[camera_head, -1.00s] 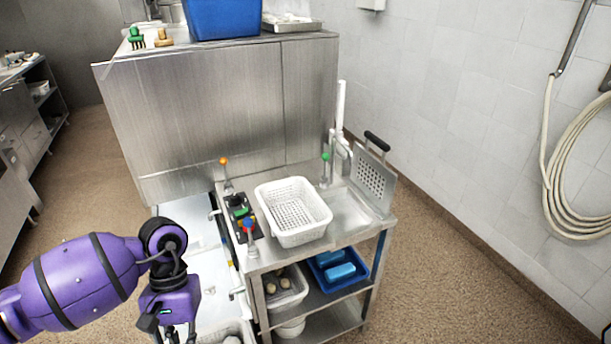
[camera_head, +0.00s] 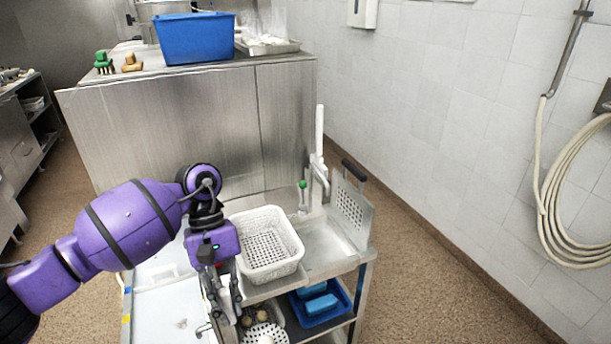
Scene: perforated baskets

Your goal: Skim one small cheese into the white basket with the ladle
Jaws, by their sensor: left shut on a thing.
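The white basket (camera_head: 292,246), perforated and seemingly empty, stands upright on the steel cart top. My left gripper (camera_head: 222,305) points down, just left of and in front of the basket. It is shut on what seems to be the ladle; the handle is hard to make out between the fingers. A white perforated round piece, probably the ladle's bowl (camera_head: 274,329), shows at the bottom edge, partly cut off. A small pale lump, probably a cheese (camera_head: 265,340), seems to lie on it. Another small pale lump (camera_head: 182,323) lies in the white vat at left. My right gripper is not in view.
A perforated steel plate with a black handle (camera_head: 352,213) stands at the cart's right end. A blue tray (camera_head: 338,308) sits on the lower shelf. Floor is clear at right.

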